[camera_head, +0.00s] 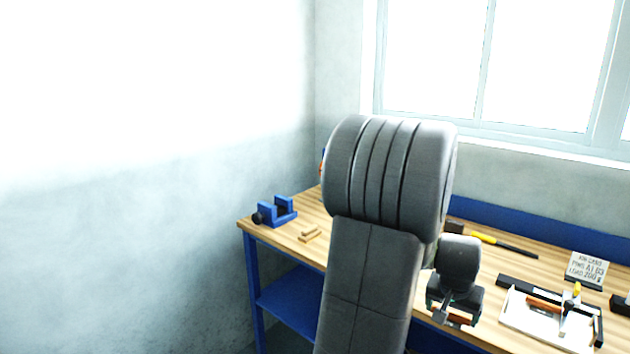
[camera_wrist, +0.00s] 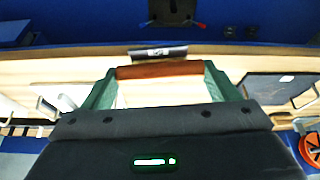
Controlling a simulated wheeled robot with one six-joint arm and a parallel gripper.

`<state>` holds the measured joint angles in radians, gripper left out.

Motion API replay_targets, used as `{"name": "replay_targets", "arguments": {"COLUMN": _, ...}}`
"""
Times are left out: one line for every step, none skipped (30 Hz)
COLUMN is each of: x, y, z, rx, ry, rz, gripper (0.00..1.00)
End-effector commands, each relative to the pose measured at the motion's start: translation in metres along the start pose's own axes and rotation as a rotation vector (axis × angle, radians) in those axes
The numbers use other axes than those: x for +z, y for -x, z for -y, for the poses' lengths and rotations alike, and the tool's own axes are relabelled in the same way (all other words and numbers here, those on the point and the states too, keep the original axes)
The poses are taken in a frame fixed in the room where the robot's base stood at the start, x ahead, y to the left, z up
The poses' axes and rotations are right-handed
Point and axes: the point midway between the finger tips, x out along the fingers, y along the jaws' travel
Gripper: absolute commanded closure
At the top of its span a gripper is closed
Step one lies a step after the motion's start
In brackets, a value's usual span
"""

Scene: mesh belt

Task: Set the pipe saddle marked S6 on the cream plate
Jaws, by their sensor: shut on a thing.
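My gripper (camera_head: 452,314) is over the bench right of my forearm in the head view. In the wrist view its green fingers (camera_wrist: 158,74) are shut on a red-brown piece (camera_wrist: 158,70), held crosswise between the tips. A bit of red-brown also shows at the gripper in the head view. No S6 mark can be read on it, so I cannot tell if it is the named saddle. A pale surface (camera_wrist: 160,94) shows between the fingers; I cannot tell whether it is the cream plate or how far below it lies.
A white tray (camera_head: 522,323) with a red-brown piece and a yellow-tipped tool stands right of my gripper. Behind it is a printed sign (camera_head: 587,269). A yellow-and-black tool (camera_head: 505,244) lies at the back. A blue vise (camera_head: 278,211) and wooden blocks (camera_head: 309,234) are at the left.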

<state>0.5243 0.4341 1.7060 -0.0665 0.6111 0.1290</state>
Motion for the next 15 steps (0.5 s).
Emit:
{"name": "replay_targets", "arguments": {"x": 0.0, "y": -0.005, "z": 0.011, "rx": -0.007, "ry": 0.019, "rz": 0.002, "gripper": 0.47}}
{"name": "replay_targets", "arguments": {"x": 0.0, "y": -0.007, "z": 0.017, "rx": -0.01, "ry": 0.028, "rz": 0.002, "gripper": 0.47}}
{"name": "replay_targets", "arguments": {"x": 0.0, "y": -0.011, "z": 0.026, "rx": -0.016, "ry": 0.043, "rz": 0.001, "gripper": 0.47}}
{"name": "replay_targets", "arguments": {"x": 0.001, "y": -0.014, "z": 0.032, "rx": -0.019, "ry": 0.054, "rz": 0.001, "gripper": 0.47}}
{"name": "replay_targets", "arguments": {"x": 0.002, "y": -0.017, "z": 0.04, "rx": -0.024, "ry": 0.068, "rz": 0.002, "gripper": 0.47}}
{"name": "replay_targets", "arguments": {"x": 0.002, "y": -0.022, "z": 0.051, "rx": -0.031, "ry": 0.086, "rz": 0.002, "gripper": 0.47}}
{"name": "replay_targets", "arguments": {"x": 0.003, "y": -0.025, "z": 0.061, "rx": -0.036, "ry": 0.101, "rz": 0.001, "gripper": 0.47}}
{"name": "replay_targets", "arguments": {"x": 0.005, "y": -0.029, "z": 0.071, "rx": -0.043, "ry": 0.12, "rz": 0.002, "gripper": 0.47}}
{"name": "replay_targets", "arguments": {"x": 0.007, "y": -0.035, "z": 0.087, "rx": -0.052, "ry": 0.145, "rz": 0.002, "gripper": 0.47}}
{"name": "replay_targets", "arguments": {"x": 0.009, "y": -0.039, "z": 0.099, "rx": -0.06, "ry": 0.164, "rz": 0.002, "gripper": 0.47}}
{"name": "replay_targets", "arguments": {"x": 0.011, "y": -0.044, "z": 0.112, "rx": -0.068, "ry": 0.184, "rz": 0.001, "gripper": 0.47}}
{"name": "replay_targets", "arguments": {"x": 0.016, "y": -0.049, "z": 0.129, "rx": -0.079, "ry": 0.213, "rz": 0.001, "gripper": 0.47}}
{"name": "replay_targets", "arguments": {"x": 0.019, "y": -0.053, "z": 0.141, "rx": -0.088, "ry": 0.234, "rz": -0.001, "gripper": 0.47}}
{"name": "replay_targets", "arguments": {"x": 0.023, "y": -0.057, "z": 0.154, "rx": -0.096, "ry": 0.254, "rz": 0.0, "gripper": 0.47}}
{"name": "replay_targets", "arguments": {"x": 0.028, "y": -0.062, "z": 0.17, "rx": -0.108, "ry": 0.281, "rz": -0.001, "gripper": 0.47}}
